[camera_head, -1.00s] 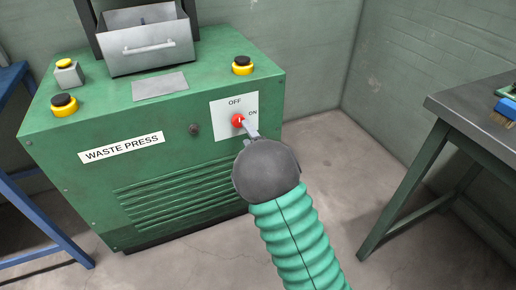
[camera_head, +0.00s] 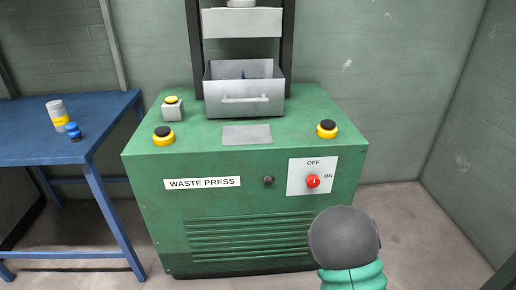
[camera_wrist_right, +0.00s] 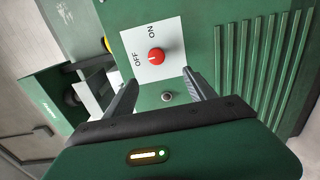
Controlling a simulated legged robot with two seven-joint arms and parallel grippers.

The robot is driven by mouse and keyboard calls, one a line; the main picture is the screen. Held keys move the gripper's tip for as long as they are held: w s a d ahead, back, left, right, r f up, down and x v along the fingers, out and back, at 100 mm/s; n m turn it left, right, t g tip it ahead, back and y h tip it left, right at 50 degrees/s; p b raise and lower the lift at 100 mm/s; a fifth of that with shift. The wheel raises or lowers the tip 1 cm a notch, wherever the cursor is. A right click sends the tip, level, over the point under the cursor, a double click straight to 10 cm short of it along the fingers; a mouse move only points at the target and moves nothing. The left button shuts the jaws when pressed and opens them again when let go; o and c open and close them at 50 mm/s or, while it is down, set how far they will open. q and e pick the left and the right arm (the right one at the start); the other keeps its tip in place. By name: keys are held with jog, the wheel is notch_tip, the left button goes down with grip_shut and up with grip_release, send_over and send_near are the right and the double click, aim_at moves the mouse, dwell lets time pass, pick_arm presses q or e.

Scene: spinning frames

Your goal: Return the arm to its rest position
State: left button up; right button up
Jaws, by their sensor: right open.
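My right arm's dark grey rounded wrist and green sleeve show at the lower right of the head view, in front of the press and below the switch panel. They hide the gripper there. In the right wrist view my right gripper (camera_wrist_right: 160,77) is open and empty, its two dark fingers apart in front of the panel. The red knob (camera_head: 313,181) sits on a white OFF/ON plate (camera_head: 296,188); its small pale mark seems to point up toward OFF. The knob also shows in the wrist view (camera_wrist_right: 156,56), beyond the fingertips and apart from them. My left gripper is not in view.
The green waste press (camera_head: 205,215) fills the middle, with a grey drawer-like bin (camera_head: 244,98) and yellow-and-black buttons (camera_head: 326,129) on top. A blue table (camera_head: 50,150) with small containers stands left. The floor at right is clear.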

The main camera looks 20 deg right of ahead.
jog(key=s+a+f+m+g+y, duration=0.1)
jog(key=a+f+m+g+y, duration=0.1)
jog(key=a+f+m+g, duration=0.55)
jog(key=s+a+f+m+g+y, duration=0.1)
jog(key=s+a+m+g+y, duration=0.1)
jog(key=s+a+m+g, duration=0.75)
jog(key=s+r+n+t+p, duration=0.1)
jog(key=s+r+p, duration=0.1)
jog(key=r+p, duration=1.5)
jog(key=s+r+t+p, duration=0.1)
jog(key=s+r+p, duration=0.1)
jog(key=r+p, duration=1.6)
jog(key=shift+s+a+n+p, duration=0.25)
jog(key=shift+a+n+p, duration=0.1)
jog(key=shift+n, duration=0.05)
